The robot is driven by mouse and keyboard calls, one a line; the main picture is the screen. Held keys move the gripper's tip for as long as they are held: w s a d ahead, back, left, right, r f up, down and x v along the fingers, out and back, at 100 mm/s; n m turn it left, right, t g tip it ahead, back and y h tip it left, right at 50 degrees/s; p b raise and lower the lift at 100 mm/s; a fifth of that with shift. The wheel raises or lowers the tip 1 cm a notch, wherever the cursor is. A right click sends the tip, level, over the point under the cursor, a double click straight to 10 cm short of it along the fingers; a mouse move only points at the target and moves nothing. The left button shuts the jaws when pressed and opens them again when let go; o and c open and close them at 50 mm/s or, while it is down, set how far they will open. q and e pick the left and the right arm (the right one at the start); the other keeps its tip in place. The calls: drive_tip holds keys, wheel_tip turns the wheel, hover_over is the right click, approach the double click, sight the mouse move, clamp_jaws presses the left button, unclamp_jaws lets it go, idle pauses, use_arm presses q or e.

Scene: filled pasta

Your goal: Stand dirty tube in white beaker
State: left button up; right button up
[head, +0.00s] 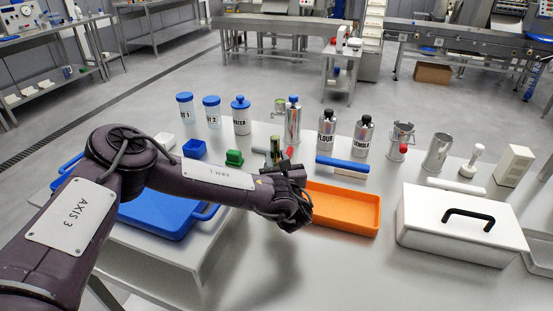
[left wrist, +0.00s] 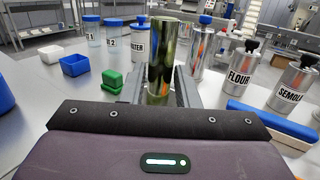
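The dirty tube (left wrist: 161,52) is a shiny metal cylinder with greenish-brown stains. It stands upright between the fingers of my left gripper (left wrist: 162,88) in the left wrist view. The gripper looks shut on its lower part. In the head view the tube (head: 276,150) shows just beyond the left gripper (head: 287,168), above the table. A small white square cup (head: 164,141) stands at the table's back left, and also shows in the left wrist view (left wrist: 51,54). No other white beaker is clear to me. My right gripper is out of view.
A blue cup (head: 195,149) and a green block (head: 234,158) stand near the white cup. Labelled bottles (head: 241,117) and metal canisters (head: 326,131) line the back. An orange tray (head: 343,208) and a white case (head: 455,226) lie right; a blue tray (head: 155,217) lies left.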

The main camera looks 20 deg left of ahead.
use_arm(q)
drive_tip(key=o, duration=0.4)
drive_tip(key=v, duration=0.7)
drive_tip(key=shift+s+d+b, duration=0.15)
drive_tip(key=shift+s+b, duration=0.2)
drive_tip(key=shift+b, duration=0.05)
drive_tip(key=shift+f, duration=0.15)
idle(0.4)
